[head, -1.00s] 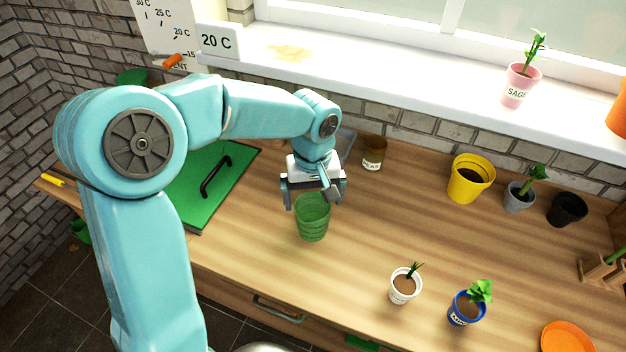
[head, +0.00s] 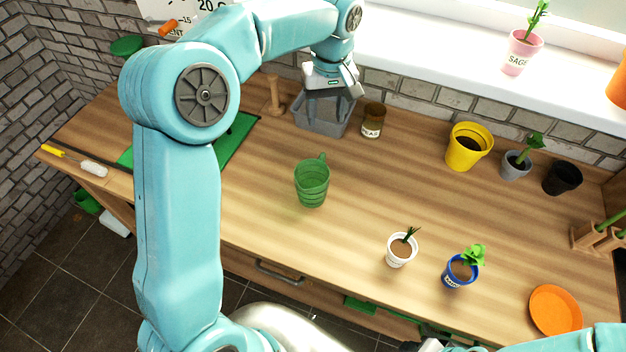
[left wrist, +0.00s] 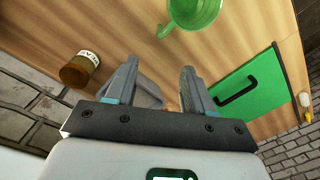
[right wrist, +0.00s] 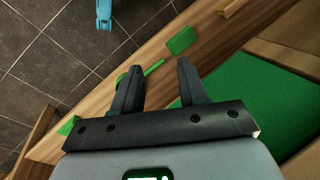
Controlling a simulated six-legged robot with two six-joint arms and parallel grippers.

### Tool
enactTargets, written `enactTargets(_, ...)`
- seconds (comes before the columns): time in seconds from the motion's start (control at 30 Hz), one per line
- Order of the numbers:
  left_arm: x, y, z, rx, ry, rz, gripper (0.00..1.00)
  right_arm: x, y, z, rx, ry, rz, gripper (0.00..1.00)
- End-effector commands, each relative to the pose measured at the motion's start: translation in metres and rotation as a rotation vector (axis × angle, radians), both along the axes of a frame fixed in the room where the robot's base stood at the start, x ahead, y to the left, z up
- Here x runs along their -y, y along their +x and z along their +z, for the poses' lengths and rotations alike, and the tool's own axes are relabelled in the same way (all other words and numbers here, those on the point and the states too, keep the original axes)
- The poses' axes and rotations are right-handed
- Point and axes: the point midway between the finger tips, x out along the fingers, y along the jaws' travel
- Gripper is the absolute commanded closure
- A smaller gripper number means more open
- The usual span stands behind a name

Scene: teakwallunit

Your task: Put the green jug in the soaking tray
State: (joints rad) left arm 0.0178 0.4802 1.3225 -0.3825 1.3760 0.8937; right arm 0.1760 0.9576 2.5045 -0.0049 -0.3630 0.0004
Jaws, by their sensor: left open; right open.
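The green jug (head: 312,184) stands upright on the wooden worktop, with its handle toward the back; its edge also shows in the left wrist view (left wrist: 196,12). The grey soaking tray (head: 318,120) sits at the back of the worktop by the brick wall, and part of it shows between my left fingers (left wrist: 147,92). My left gripper (head: 335,92) is open and empty above the tray, behind and apart from the jug. My right gripper (right wrist: 159,70) is open and empty, low near the worktop's front side.
A jar labelled PEAS (head: 372,121) stands just right of the tray, and a wooden dibber-like piece (head: 273,97) just left. A green board (head: 238,140) with a black handle lies to the left. White (head: 401,250) and blue (head: 461,270) plant pots stand front right.

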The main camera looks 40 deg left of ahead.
Motion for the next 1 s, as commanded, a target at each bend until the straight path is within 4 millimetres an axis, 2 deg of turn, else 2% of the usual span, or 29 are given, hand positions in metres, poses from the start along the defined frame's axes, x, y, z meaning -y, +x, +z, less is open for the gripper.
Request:
enactTargets(0.1,-0.001,-0.002,-0.031,-0.006,-0.001,0.0,0.47,0.0,0.0,0.0,0.0,0.0,0.0,0.57)
enactTargets(0.3,-0.002,-0.003,-0.071,-0.003,0.0,0.0,0.47,0.0,0.0,0.003,0.0,0.0,0.0,0.57)
enactTargets(0.57,-0.001,-0.006,-0.093,-0.003,0.0,-0.001,0.47,0.0,0.0,0.007,0.0,0.0,0.0,0.57)
enactTargets(0.8,0.0,-0.011,-0.13,-0.004,0.001,0.0,0.47,0.0,0.0,0.018,0.0,0.0,0.0,0.57)
enactTargets(1.0,0.0,-0.011,-0.138,0.001,0.0,0.0,0.47,0.0,0.0,0.018,0.0,0.0,0.0,0.57)
